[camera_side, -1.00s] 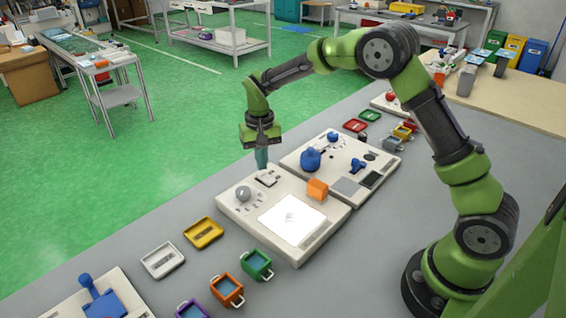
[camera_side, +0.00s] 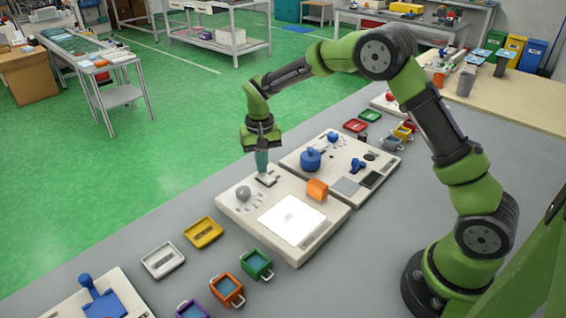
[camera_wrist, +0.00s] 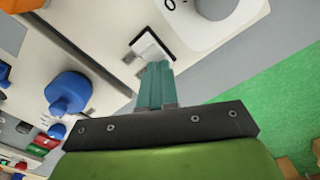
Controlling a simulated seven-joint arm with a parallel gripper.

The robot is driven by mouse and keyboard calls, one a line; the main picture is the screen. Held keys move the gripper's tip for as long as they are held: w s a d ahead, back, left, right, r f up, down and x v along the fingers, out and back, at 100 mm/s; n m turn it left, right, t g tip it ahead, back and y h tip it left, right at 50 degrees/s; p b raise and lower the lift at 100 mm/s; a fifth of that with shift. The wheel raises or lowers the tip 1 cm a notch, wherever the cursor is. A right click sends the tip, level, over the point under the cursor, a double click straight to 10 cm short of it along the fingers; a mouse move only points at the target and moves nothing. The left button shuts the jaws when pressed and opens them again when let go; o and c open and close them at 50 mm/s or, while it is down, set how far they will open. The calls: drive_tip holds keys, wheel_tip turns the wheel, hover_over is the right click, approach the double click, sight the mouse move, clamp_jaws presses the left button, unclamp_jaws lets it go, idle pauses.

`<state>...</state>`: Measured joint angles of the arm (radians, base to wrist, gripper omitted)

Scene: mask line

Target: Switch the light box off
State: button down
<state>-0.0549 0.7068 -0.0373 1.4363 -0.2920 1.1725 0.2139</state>
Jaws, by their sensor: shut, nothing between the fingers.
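The light box (camera_side: 240,207) is a pale console with a glowing white panel (camera_side: 291,219), which is lit. At its back edge is a small dark-framed rocker switch (camera_side: 267,181), also in the wrist view (camera_wrist: 147,46). My gripper (camera_side: 263,171) is shut and empty, pointing down over the switch. In the wrist view its teal fingertips (camera_wrist: 155,66) overlap the switch's near edge. I cannot tell whether they touch it, and they partly hide it. A grey round knob (camera_side: 243,193) sits left of the switch.
An orange block (camera_side: 317,189) stands on the light box's right edge. A second console (camera_side: 300,158) with blue knobs adjoins on the right. White (camera_side: 163,260) and yellow (camera_side: 203,232) trays and several small coloured bins lie in front.

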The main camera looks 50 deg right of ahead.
sight(265, 177)
drive_tip(key=shift+f, duration=0.5)
drive_tip(key=shift+r, duration=3.55)
drive_tip(key=shift+f, duration=0.3)
drive_tip(key=shift+s+a+f+n, duration=0.1)
drive_tip(key=shift+s+f+n, duration=0.2)
drive_tip(key=shift+s, duration=0.3)
drive_tip(key=s+r+t, duration=0.2)
drive_tip(key=s+r, duration=0.2)
drive_tip(key=s, duration=0.4)
drive_tip(key=s+a+r+n+t+y, duration=0.1)
drive_tip(key=s+r+t, duration=0.1)
drive_tip(key=s+r, duration=0.3)
drive_tip(key=s+r+t+y, duration=0.1)
drive_tip(key=s+r+t, duration=0.2)
drive_tip(key=s, duration=0.9)
drive_tip(key=shift+a+r, duration=0.3)
drive_tip(key=shift+r, duration=0.55)
